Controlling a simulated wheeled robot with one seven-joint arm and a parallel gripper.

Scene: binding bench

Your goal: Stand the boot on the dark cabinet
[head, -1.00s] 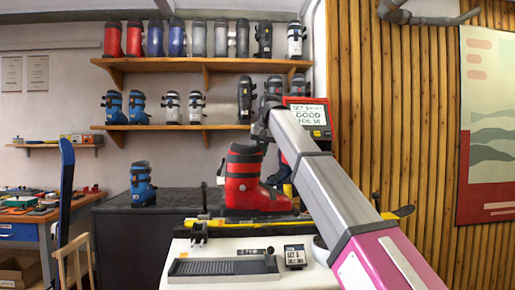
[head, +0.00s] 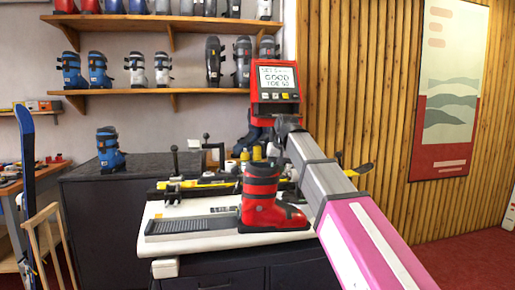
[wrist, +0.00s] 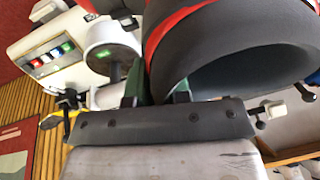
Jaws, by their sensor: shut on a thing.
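The red boot (head: 262,200) with black sole and cuff is upright in the head view, in front of my arm's end. Its sole overlaps the white bench top, and I cannot tell whether it touches. My gripper (wrist: 157,88) is shut on the boot's cuff; the boot's dark open top (wrist: 235,50) fills the upper right of the wrist view. In the head view the fingers are hard to make out. The dark cabinet (head: 115,215) stands left of the bench, with a blue boot (head: 109,150) on its left part; the rest of its top looks clear.
The white bench (head: 165,237) carries a yellow-and-black ski fixture (head: 200,183) with upright levers. A red display unit (head: 275,88) stands behind. Shelves (head: 160,91) of boots hang above.

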